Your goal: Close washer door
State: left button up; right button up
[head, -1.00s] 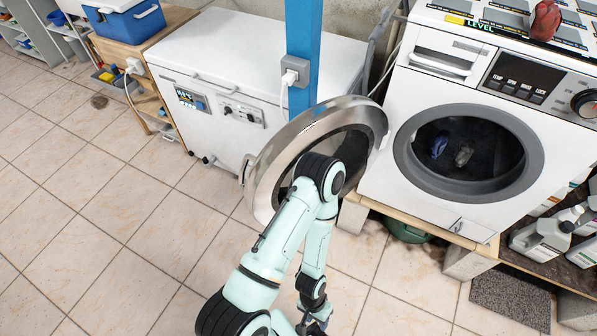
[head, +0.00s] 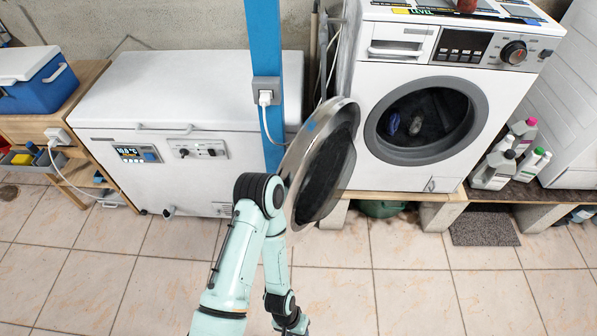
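The washer (head: 380,83) is white and stands on a raised wooden board on blocks. Its round door (head: 327,165), with a silver rim and dark glass, hangs wide open to the left of the drum opening (head: 425,121). A blue and a grey piece of cloth lie inside the drum. My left arm rises from the bottom, with its elbow in front of the door's left edge; I cannot tell whether they touch. Its forearm points down, and my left gripper (head: 291,325) is at the bottom edge, partly cut off, well below the door. My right gripper is not in view.
A white chest freezer (head: 185,100) stands left, behind a blue post (head: 262,50) with a plugged socket. Several bottles (head: 507,160) stand right of the washer on a low shelf. A dark mat (head: 484,229) lies on the floor. The tiled floor in front is clear.

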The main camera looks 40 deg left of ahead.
aim_at(311, 170)
jog(key=j+z, duration=0.1)
jog(key=j, duration=0.55)
jog(key=j+z, duration=0.1)
jog(key=j, duration=0.55)
jog(key=k+j+z, duration=0.1)
jog(key=j, duration=0.6)
jog(key=k+j, duration=0.2)
jog(key=k, duration=0.25)
jog(key=j+z, duration=0.05)
